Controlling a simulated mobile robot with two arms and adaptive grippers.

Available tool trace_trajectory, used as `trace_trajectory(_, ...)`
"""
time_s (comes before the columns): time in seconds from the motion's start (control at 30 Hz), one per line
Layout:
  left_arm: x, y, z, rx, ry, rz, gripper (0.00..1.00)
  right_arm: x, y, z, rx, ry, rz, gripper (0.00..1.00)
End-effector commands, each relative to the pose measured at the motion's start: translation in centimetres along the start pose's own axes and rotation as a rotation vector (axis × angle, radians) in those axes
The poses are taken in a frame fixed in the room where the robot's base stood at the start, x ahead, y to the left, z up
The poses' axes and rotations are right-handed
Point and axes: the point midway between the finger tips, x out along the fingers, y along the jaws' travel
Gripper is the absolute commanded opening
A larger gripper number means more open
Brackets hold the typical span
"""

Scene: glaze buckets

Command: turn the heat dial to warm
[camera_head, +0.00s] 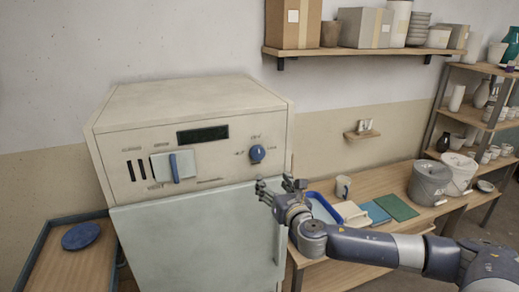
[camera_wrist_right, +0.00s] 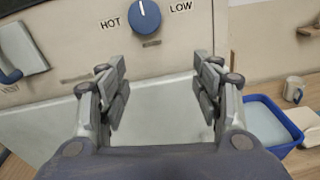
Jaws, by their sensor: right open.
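The heat dial is a round blue knob (camera_head: 257,153) on the right part of the cream kiln's (camera_head: 190,100) front panel. In the right wrist view the blue knob (camera_wrist_right: 145,17) sits at the top, between the labels HOT on its left and LOW on its right. Its white mark points up, toward a label cut off by the picture edge. My right gripper (camera_head: 272,187) is open and empty, below and slightly right of the knob, in front of the pale door. Its two fingers (camera_wrist_right: 160,85) stand apart below the knob, not touching it. My left gripper is not in view.
A blue lever on a light plate (camera_head: 174,167) and dark slots sit left on the panel. A wooden bench (camera_head: 350,265) at right holds a blue tray (camera_wrist_right: 285,146), a mug (camera_head: 343,186), coloured tiles and buckets (camera_head: 428,182). A blue disc (camera_head: 81,236) lies on the left table.

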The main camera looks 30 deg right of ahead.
Motion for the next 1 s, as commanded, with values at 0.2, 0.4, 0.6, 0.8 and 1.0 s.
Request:
trace_trajectory(0.2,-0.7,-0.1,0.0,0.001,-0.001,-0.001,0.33,-1.5,1.5,4.4,-0.136,-0.070,0.030,0.60)
trace_trajectory(0.4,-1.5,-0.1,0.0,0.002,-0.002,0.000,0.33,0.0,1.6,4.8,-0.136,-0.072,0.029,0.60)
trace_trajectory(0.6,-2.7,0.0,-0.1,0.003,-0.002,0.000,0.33,2.8,1.7,5.1,-0.134,-0.073,0.029,0.60)
trace_trajectory(0.8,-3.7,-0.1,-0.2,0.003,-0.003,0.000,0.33,5.6,1.8,5.2,-0.133,-0.071,0.028,0.60)
trace_trajectory(1.0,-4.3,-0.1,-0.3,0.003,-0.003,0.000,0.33,7.8,1.8,5.2,-0.134,-0.071,0.029,0.60)
